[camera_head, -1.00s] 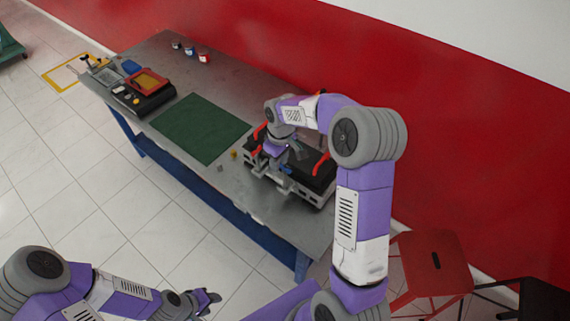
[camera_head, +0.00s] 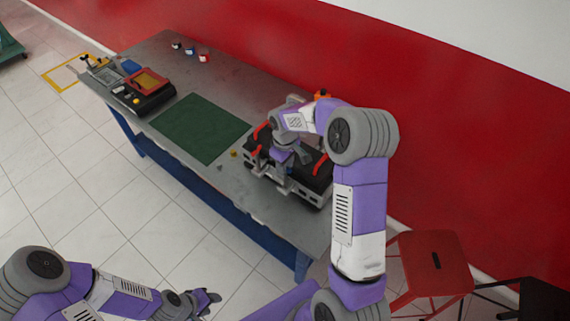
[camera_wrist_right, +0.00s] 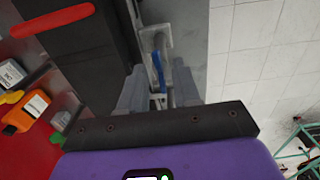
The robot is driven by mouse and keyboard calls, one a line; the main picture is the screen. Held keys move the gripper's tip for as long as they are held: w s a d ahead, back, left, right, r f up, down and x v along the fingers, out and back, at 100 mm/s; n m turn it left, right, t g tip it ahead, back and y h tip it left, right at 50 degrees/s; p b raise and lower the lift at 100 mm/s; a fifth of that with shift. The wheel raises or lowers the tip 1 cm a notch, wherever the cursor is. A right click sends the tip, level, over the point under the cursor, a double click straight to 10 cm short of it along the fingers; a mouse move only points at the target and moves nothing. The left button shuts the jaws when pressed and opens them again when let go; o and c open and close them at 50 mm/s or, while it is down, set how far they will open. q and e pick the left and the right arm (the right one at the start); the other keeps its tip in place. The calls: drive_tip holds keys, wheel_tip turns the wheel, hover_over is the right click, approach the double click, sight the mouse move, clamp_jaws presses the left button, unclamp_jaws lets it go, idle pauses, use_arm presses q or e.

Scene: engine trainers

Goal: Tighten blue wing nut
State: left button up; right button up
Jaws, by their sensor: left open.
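The blue wing nut (camera_wrist_right: 158,72) shows in the right wrist view on a pale metal bracket (camera_wrist_right: 155,38) at the edge of the black engine trainer. My right gripper (camera_wrist_right: 160,88) is over it, with one finger on each side. The fingers look apart, with gaps beside the blue piece; contact cannot be made out. In the head view the trainer (camera_head: 308,192) stands on the table, and my right wrist hides the wing nut area. My left gripper (camera_head: 208,298) is open and empty, low in front of the table.
The trainer has red handles (camera_head: 319,165). The steel table (camera_head: 160,55) also holds a green mat (camera_head: 200,128), a black-and-red unit (camera_head: 147,92) and small jars (camera_head: 190,50). A red wall (camera_head: 450,130) stands behind. A red stool (camera_head: 432,262) is at the right.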

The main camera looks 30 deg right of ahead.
drive_tip(key=shift+c, duration=0.3)
clamp_jaws()
drive_tip(key=shift+m, duration=0.3)
drive_tip(key=m+b, duration=0.1)
drive_tip(key=m, duration=0.2)
drive_tip(key=shift+m, duration=0.3)
drive_tip(key=m, duration=0.3)
drive_tip(key=shift+m, duration=0.3)
drive_tip(key=m, duration=0.5)
drive_tip(key=shift+m, duration=0.3)
drive_tip(key=m+p, duration=0.1)
drive_tip(key=m, duration=0.3)
drive_tip(key=shift+m, duration=0.3)
